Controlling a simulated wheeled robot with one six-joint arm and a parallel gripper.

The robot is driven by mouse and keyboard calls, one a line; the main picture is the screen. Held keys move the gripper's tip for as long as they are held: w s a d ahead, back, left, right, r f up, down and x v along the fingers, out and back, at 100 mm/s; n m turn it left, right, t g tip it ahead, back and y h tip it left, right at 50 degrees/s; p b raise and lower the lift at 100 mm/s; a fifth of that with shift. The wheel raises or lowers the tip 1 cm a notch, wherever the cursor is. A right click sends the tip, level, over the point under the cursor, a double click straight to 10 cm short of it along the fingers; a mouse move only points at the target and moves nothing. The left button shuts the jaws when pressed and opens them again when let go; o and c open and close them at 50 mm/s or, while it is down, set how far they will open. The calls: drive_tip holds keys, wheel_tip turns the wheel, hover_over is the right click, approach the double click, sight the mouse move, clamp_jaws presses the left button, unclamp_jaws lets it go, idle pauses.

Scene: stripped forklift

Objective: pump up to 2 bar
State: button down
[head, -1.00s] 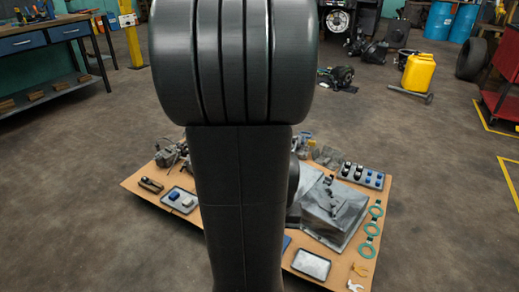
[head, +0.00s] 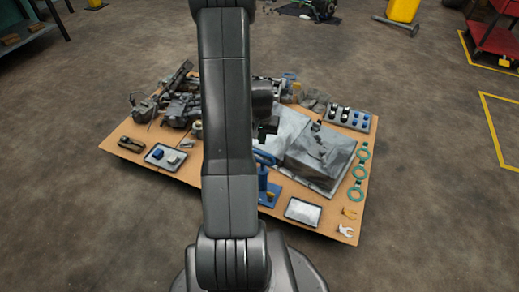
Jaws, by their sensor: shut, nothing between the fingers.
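A blue device that looks like a hand pump (head: 263,184) stands on a blue base on the brown board, just right of my arm. A blue bar, perhaps its handle, shows at its top; my arm hides part of it. No pressure gauge can be read. My gripper (head: 268,130) is a small dark shape right of my arm, over the board and above the pump in the picture. It is shut and empty. Whether it touches anything cannot be told.
Surrounding floor is mostly clear.

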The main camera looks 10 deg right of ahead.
sight(262, 154)
drive_tip(key=shift+f, duration=0.1)
idle(0.3)
drive_tip(key=shift+w+d+f+b, duration=0.1)
drive_tip(key=shift+w+f+b, duration=0.1)
drive_tip(key=shift+f+b, duration=1.25)
drive_tip(key=shift+w+d+f+b, duration=0.15)
drive_tip(key=shift+f+b, duration=0.75)
drive_tip(key=shift+f, duration=1.05)
drive_tip(key=shift+a, duration=0.1)
wheel_tip(262, 154, down, 4)
drive_tip(key=b, duration=0.3)
drive_tip(key=shift+r, duration=0.1)
drive_tip(key=s, duration=0.1)
drive_tip(key=s+a+r, duration=0.1)
drive_tip(key=shift+s+a, duration=0.1)
drive_tip(key=shift+s, duration=0.3)
